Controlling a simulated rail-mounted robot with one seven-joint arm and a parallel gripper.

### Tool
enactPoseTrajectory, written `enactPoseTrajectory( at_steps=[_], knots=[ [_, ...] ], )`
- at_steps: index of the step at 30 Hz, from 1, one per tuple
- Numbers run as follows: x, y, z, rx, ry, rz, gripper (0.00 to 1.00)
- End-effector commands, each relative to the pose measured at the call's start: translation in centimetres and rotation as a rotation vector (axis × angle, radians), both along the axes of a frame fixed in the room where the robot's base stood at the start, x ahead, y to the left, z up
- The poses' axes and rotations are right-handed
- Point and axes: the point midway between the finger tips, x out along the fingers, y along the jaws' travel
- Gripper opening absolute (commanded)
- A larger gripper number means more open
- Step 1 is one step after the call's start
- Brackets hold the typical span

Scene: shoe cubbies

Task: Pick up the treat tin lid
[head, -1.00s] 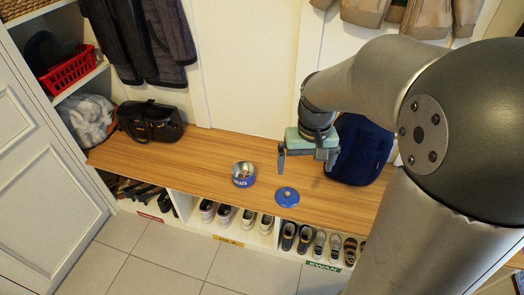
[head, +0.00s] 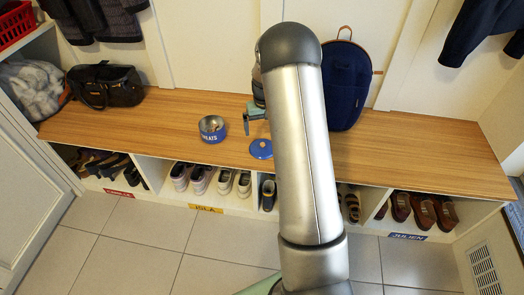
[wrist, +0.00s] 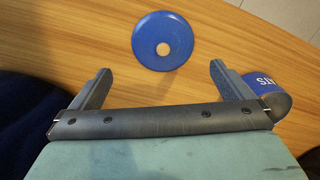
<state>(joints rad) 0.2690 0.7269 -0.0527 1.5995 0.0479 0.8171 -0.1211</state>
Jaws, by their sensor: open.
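The treat tin lid (head: 260,149) is a flat blue disc with a small pale round knob. It lies on the wooden bench top near the front edge, partly beside my arm in the head view. In the wrist view the lid (wrist: 158,52) lies just beyond and between my open fingers, with nothing between them. My gripper (wrist: 161,70) is above the bench; in the head view one finger shows and the rest is hidden behind my arm. The blue treat tin (head: 212,128), open with treats inside, stands left of the lid. It also shows in the wrist view (wrist: 272,80), by the right finger.
A navy backpack (head: 348,85) stands on the bench behind my arm. A black bag (head: 105,86) sits at the bench's left end. Shoe cubbies with name labels (head: 206,209) run below the bench. The bench's right part (head: 430,150) is clear.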

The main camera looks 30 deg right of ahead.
Motion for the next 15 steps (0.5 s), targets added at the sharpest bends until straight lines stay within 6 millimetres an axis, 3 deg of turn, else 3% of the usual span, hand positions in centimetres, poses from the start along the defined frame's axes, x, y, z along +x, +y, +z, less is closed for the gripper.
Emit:
enactPoseTrajectory(
  at_steps=[1,4,15],
  knots=[
    [0.0,0.0,-1.3,0.000,0.002,0.000,1.00],
    [0.0,0.0,-2.8,0.000,0.001,0.000,1.00],
    [0.2,0.2,-5.5,0.000,0.001,0.001,1.00]
  ],
)
